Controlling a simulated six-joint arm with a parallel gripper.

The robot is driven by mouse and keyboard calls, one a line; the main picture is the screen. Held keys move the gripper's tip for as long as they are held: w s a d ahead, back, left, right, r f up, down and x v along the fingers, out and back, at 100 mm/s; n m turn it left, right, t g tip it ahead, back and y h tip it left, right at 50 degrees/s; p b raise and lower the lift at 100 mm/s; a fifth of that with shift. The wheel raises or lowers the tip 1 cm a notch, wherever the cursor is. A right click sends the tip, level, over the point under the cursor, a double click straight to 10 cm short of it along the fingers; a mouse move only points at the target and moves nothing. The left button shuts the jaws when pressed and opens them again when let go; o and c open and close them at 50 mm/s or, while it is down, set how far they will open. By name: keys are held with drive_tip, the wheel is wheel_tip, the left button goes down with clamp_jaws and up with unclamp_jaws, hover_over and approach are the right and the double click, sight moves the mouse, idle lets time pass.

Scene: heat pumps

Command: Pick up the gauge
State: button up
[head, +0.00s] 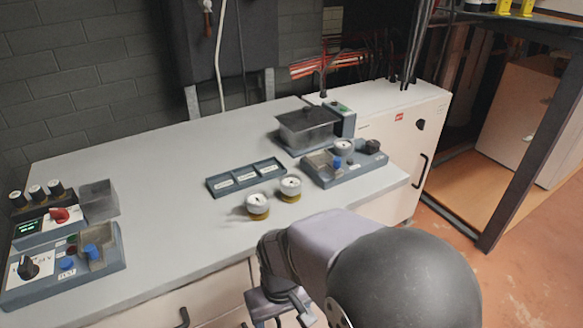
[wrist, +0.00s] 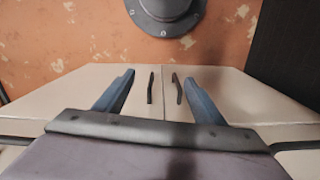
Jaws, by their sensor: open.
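Two round gauges with white faces and brass-coloured lower rims stand on the grey bench top in the head view. One gauge (head: 257,207) is nearer the front edge, and the other gauge (head: 291,188) is just behind it to the right. A third round white dial (head: 343,148) sits in the device at the right. My gripper (head: 280,309) is low in front of the bench, below and apart from the gauges. In the wrist view my gripper (wrist: 158,88) has its blue fingers spread with nothing between them. No gauge shows there.
A three-section labelled tray (head: 246,177) lies behind the gauges. A control device (head: 337,171) and a dark-lidded box (head: 307,130) stand at right, another control unit (head: 65,263) at left. Cabinet doors (wrist: 225,92) face the wrist view. The bench's middle left is clear.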

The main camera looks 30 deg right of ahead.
drive_tip(key=d+r+m+p, duration=0.2)
drive_tip(key=d+r+p, duration=0.2)
drive_tip(key=r+p, duration=0.7)
wheel_tip(320, 180, up, 16)
drive_tip(key=n+t+h+p, duration=0.1)
drive_tip(key=t+p, duration=0.4)
drive_tip(key=p, duration=0.3)
hover_over(292, 180)
drive_tip(key=s, duration=0.3)
drive_tip(key=shift+a+x, duration=0.15)
drive_tip(key=shift+x, duration=0.7)
drive_tip(key=shift+a+x, duration=0.2)
drive_tip(key=shift+x, duration=0.65)
drive_tip(key=shift+p+x, duration=0.35)
drive_tip(key=shift+x, duration=1.7)
drive_tip(key=c, duration=1.3)
